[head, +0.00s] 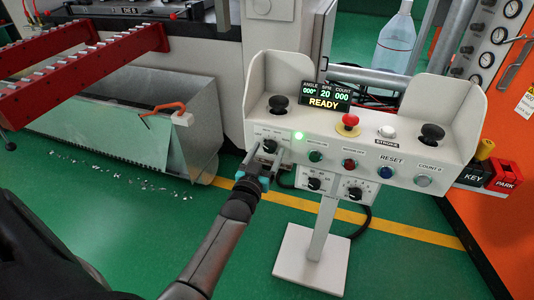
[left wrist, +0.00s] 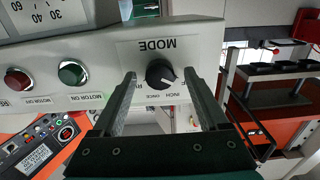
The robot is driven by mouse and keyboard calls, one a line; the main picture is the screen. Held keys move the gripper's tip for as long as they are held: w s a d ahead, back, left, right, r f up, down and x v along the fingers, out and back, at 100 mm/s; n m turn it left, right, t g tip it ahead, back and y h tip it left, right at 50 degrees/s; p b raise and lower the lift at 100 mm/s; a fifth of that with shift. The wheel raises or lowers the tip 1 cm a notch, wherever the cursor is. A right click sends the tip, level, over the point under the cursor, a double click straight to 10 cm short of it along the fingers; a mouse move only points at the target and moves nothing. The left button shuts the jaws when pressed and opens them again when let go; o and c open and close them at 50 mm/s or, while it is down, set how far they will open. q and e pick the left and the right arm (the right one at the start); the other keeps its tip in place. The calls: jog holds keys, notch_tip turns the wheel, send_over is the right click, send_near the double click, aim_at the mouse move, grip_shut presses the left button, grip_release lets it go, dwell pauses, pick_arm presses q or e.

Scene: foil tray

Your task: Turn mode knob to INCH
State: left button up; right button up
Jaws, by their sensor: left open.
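The mode knob (left wrist: 160,73) is a round black knob on the pale control panel, under the upside-down word MODE in the left wrist view. Small labels, INCH among them, sit along its other side; a light pointer mark shows on it, but its exact setting is hard to read. In the head view the knob (head: 269,146) is at the panel's left end, partly hidden by my gripper. My left gripper (head: 263,160) is open, its fingers on either side of the knob in the wrist view. Contact cannot be told. My right gripper is not in view.
The control panel (head: 390,158) carries a green button (head: 316,156), a red button (head: 349,163), a blue button (head: 385,172) and a red mushroom button (head: 350,120). A lit display (head: 325,97) reads READY. Two lower knobs (head: 314,183) sit below. A metal bin (head: 150,120) stands left.

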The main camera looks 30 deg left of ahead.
pick_arm(q)
jog(key=shift+c, duration=0.4)
grip_shut()
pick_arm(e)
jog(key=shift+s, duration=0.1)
pick_arm(q)
jog(key=shift+m+p, duration=0.6)
jog(key=shift+m, duration=0.4)
jog(key=shift+m+p, duration=0.4)
jog(key=shift+m, duration=2.4)
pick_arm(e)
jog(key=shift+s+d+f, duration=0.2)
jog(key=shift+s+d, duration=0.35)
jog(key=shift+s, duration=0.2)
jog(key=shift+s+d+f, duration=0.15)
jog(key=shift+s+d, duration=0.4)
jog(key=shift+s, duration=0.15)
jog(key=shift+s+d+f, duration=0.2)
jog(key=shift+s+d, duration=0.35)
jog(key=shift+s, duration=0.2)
pick_arm(q)
jog(key=shift+m+p, duration=0.3)
